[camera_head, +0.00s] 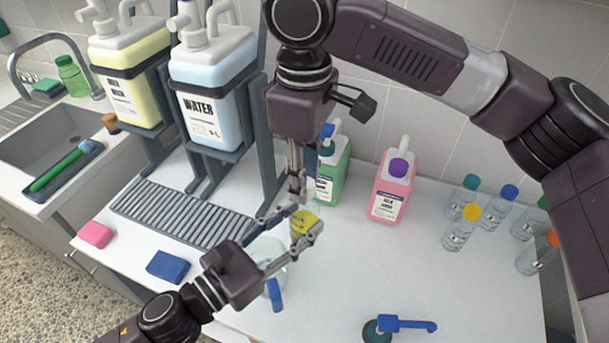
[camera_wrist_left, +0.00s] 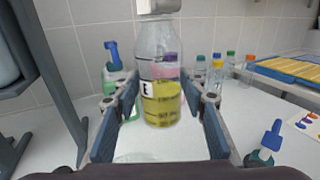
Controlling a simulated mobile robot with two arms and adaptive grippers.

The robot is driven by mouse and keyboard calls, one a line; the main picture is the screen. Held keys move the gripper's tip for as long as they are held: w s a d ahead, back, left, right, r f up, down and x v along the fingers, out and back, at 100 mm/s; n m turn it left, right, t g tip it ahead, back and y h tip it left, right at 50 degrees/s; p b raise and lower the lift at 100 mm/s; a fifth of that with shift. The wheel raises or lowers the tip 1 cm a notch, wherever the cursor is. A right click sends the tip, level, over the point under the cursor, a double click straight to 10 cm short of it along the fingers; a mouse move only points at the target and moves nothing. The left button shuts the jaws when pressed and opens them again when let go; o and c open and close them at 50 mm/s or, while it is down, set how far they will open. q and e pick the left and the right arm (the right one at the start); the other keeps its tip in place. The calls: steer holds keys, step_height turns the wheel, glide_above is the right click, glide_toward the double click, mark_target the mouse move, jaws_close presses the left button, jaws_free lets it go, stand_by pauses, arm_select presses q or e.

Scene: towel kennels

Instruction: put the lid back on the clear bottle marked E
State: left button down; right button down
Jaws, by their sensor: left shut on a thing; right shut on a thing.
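The clear bottle marked E (camera_wrist_left: 160,70) holds yellow liquid in its lower part. It stands upright between the fingers of my left gripper (camera_wrist_left: 160,107), which is shut on it. In the head view the bottle (camera_head: 304,224) shows as a yellow patch between the left fingertips (camera_head: 303,221). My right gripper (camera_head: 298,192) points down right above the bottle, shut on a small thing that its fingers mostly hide. In the left wrist view a pale grey, lid-like piece (camera_wrist_left: 158,6) sits at the bottle's top, cut by the frame edge. I cannot tell whether it is seated.
A green soap bottle (camera_head: 333,172) and a pink bottle (camera_head: 391,190) stand behind. Several small capped bottles (camera_head: 460,230) stand at right. A blue-spouted pump (camera_head: 405,325) is in front. A blue sponge (camera_head: 168,266) and drain rack (camera_head: 185,213) lie left. The water canister (camera_head: 208,95) stands behind.

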steer(key=m, duration=1.5)
steer(key=c, duration=1.6)
jaws_free()
steer(key=shift+r, duration=2.25)
steer(key=shift+c, duration=0.3)
